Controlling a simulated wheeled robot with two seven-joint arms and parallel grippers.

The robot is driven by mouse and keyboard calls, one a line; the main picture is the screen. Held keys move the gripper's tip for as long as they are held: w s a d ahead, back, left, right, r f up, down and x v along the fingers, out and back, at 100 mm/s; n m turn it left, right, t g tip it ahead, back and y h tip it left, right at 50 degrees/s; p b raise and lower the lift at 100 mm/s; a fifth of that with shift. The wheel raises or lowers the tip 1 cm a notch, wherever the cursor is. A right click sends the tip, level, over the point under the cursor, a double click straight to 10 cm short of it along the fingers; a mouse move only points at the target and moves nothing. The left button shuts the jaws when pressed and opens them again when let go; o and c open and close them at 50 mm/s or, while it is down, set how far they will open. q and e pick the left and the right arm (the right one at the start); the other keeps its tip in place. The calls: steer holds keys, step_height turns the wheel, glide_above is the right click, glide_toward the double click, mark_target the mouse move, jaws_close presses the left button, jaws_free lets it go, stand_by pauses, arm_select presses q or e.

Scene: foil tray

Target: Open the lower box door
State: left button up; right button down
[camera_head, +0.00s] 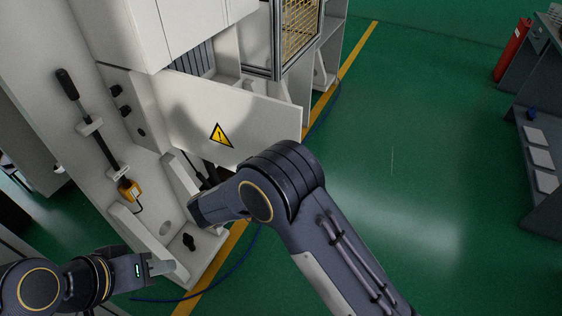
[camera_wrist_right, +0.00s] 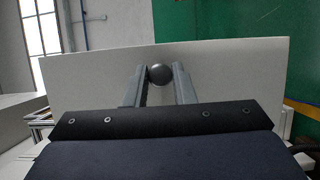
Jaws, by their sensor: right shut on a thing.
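The lower box door is a white panel (camera_head: 262,118) with a yellow warning triangle, on the front of the white machine in the head view. It stands out at an angle from the machine, with a gap behind its top edge. In the right wrist view the door (camera_wrist_right: 230,75) fills the middle. My right gripper (camera_wrist_right: 161,78) has its two fingers on either side of a dark round knob (camera_wrist_right: 160,73) on the door, shut on it. In the head view my right arm hides most of that grip. My left gripper (camera_head: 172,269) is low at the left, away from the door; its finger gap is unclear.
A mesh-windowed frame (camera_head: 298,25) stands above. Green floor (camera_head: 430,130) is clear at right, before a grey bench (camera_head: 545,205) and red extinguisher (camera_head: 512,50).

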steer(key=c, duration=1.2)
jaws_free()
steer(key=shift+c, duration=0.2)
steer(key=b+v, duration=0.1)
steer(key=v, duration=0.7)
